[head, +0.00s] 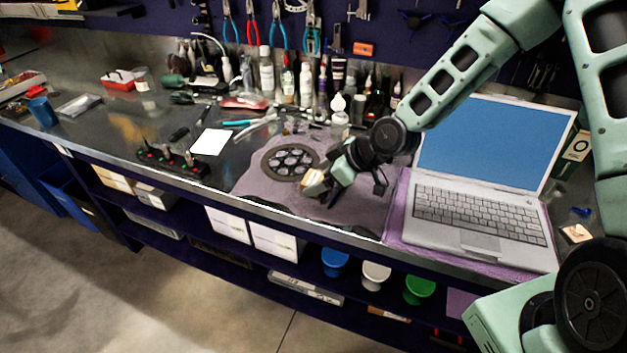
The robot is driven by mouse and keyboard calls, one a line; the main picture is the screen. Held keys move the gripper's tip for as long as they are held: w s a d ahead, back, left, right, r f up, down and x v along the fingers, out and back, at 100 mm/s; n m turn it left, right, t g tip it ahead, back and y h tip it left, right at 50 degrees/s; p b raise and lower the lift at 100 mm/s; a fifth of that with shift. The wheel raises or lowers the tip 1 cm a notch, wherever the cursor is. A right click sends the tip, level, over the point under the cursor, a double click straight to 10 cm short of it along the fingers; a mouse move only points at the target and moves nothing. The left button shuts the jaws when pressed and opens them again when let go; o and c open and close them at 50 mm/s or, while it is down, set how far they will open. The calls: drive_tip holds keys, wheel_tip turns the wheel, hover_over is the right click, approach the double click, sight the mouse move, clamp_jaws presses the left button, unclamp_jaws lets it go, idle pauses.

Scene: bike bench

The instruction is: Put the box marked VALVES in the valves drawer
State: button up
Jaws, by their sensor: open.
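My gripper (322,190) is low over the grey-purple cloth on the bench and open. A small tan and white box (312,181) is right at its fingertips; I cannot tell whether it sits between the fingers or just beside them. No lettering on it can be read, so I cannot tell if it is the VALVES box. Another small tan item (577,233) lies at the far right, past the laptop, also unreadable. No drawer marked valves can be made out in this view.
A round dark sprocket-like part (290,160) lies on the cloth (255,185) left of my gripper. An open laptop (475,215) stands to the right. Bottles (305,85) and tools line the back. Shelves below hold white boxes (275,241) and coloured tubs (419,289).

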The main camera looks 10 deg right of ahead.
drive_tip(key=shift+x, duration=1.35)
drive_tip(key=shift+w, duration=0.1)
drive_tip(key=c, duration=1.2)
drive_tip(key=shift+o, duration=0.2)
